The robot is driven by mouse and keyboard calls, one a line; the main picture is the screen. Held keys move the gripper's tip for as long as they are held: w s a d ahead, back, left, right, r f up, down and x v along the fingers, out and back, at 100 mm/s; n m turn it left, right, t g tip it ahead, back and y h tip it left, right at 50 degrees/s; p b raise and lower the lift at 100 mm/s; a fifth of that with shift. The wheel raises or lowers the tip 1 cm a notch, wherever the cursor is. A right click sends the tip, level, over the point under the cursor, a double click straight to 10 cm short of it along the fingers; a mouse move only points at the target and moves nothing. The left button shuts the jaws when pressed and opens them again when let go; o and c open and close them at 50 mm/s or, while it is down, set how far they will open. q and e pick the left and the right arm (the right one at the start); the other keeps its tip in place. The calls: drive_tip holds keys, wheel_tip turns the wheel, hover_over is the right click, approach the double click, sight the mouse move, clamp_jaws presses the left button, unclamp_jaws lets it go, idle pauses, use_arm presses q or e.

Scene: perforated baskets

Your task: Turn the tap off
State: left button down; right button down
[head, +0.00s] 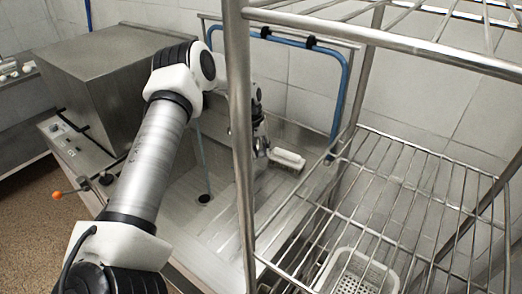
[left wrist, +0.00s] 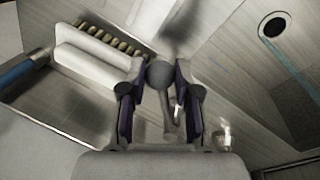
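The tap's grey rounded knob (left wrist: 158,74), with a lever-like part hanging below it, shows in the left wrist view. My left gripper (left wrist: 159,88) has its two dark fingers apart, one on each side of the knob. The fingertips are very close to it; I cannot tell whether they touch. In the head view my left gripper (head: 261,143) is over the sink, partly behind a rack post, and the tap there is too small and covered to make out. My right gripper is not in view.
A white brush (head: 288,159) lies just right of the gripper. A blue hose (head: 345,85) arches behind the sink (head: 215,225). A metal wire rack (head: 430,195) with a white perforated basket (head: 355,272) stands close on the right. A steel machine (head: 115,75) stands left.

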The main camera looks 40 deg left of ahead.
use_arm(q)
drive_tip(key=shift+s+a, duration=0.1)
drive_tip(key=shift+a, duration=0.05)
drive_tip(key=s+a+m+g+b, duration=0.1)
drive_tip(key=s+a+m+b, duration=0.2)
drive_tip(key=a+m, duration=0.4)
drive_tip(key=shift+m, duration=0.6)
idle(0.4)
drive_tip(key=c, duration=1.2)
unclamp_jaws()
drive_tip(key=o, duration=0.4)
